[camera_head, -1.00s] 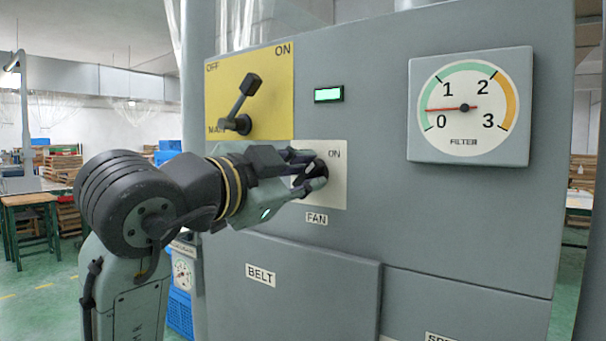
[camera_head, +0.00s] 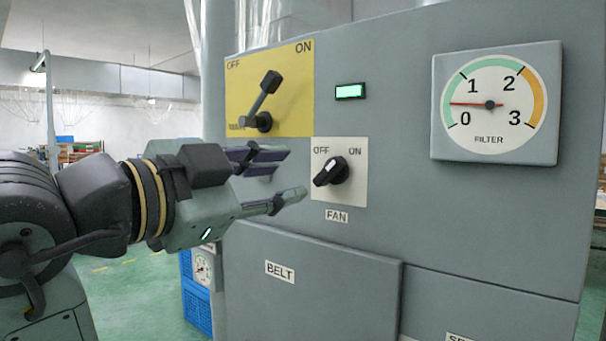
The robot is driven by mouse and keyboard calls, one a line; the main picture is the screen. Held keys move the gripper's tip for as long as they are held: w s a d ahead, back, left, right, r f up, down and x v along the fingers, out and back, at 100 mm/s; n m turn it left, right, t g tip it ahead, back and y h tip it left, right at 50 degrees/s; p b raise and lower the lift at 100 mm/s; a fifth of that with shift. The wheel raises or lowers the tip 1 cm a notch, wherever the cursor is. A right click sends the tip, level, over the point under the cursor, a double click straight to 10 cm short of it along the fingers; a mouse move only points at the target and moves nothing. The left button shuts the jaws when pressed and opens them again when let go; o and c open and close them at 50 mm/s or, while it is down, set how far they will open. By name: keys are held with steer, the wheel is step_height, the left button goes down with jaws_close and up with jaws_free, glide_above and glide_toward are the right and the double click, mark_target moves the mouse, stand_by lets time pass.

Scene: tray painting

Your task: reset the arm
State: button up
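My gripper (camera_head: 296,176) is in front of the grey cabinet, left of the fan knob (camera_head: 332,171). Its fingers are spread apart with nothing between them, and it does not touch the knob. The black knob sits on a white plate marked OFF and ON. Its white mark lies toward the lower left end; I cannot tell the exact setting. My arm reaches in from the left edge of the view.
The grey cabinet (camera_head: 400,220) fills the middle and right. Above the gripper is a yellow plate (camera_head: 240,100) with a black main lever (camera_head: 264,98) tilted toward ON. A lit green display (camera_head: 350,91) and a filter gauge (camera_head: 488,105) are to the right. Blue crates (camera_head: 197,305) stand lower left.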

steer(key=shift+v, duration=1.1)
